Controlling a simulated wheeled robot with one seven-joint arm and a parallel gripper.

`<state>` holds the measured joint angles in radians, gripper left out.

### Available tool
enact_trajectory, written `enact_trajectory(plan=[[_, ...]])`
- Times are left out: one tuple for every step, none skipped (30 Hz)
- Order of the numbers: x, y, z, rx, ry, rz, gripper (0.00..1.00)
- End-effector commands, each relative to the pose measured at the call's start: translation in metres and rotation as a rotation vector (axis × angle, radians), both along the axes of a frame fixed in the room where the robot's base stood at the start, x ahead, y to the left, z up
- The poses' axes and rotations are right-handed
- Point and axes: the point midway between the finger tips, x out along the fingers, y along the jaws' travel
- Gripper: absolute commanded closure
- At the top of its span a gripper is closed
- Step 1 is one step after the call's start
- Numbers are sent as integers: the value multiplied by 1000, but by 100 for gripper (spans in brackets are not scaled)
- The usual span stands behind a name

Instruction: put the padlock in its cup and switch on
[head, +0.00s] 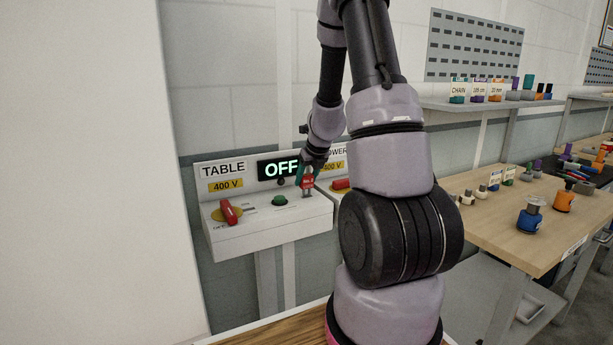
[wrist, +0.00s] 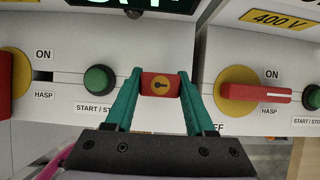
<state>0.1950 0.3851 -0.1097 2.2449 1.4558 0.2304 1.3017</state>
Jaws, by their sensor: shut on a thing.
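My gripper (head: 307,176) is shut on a red padlock (head: 307,184) in front of the TABLE box (head: 245,236). The wrist view shows the padlock (wrist: 147,85), with a yellow keyhole disc, between my gripper's teal fingertips (wrist: 160,80). No shackle is clear to see. The TABLE box's red handle (head: 229,212) sits on a yellow disc; the green button (head: 279,201) is to its right. The display (head: 281,169) reads OFF. In the wrist view the green button (wrist: 99,80) is left of my fingers. I cannot tell which thing is the padlock's cup.
A second 400 V box, partly behind my arm, has a red handle (head: 341,184), lying level in the wrist view (wrist: 258,92). A wooden bench (head: 480,225) at right holds several small parts. A shelf (head: 475,105) above bears labelled holders. A pale wall stands at left.

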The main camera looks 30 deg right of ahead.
Motion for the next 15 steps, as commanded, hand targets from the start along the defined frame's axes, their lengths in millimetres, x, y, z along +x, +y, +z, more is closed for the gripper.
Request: enact_trajectory(plan=[[0,0,-2,1,1,-2,100],[0,0,-3,0,1,-1,100],[0,0,-5,0,1,-1,100],[0,0,-6,0,1,-2,100],[-1,-1,-8,0,2,-2,100],[-1,-1,-9,0,3,-4,100],[-1,-1,-11,0,3,-2,100],[-1,0,-12,0,3,-2,100],[-1,0,-13,0,4,-1,100],[-1,0,-15,1,4,-2,100],[-1,0,-16,1,4,0,100],[-1,0,-17,2,3,-2,100],[-1,0,-18,1,3,0,100],[-1,0,-20,3,3,-2,100],[-1,1,-21,2,3,0,100]])
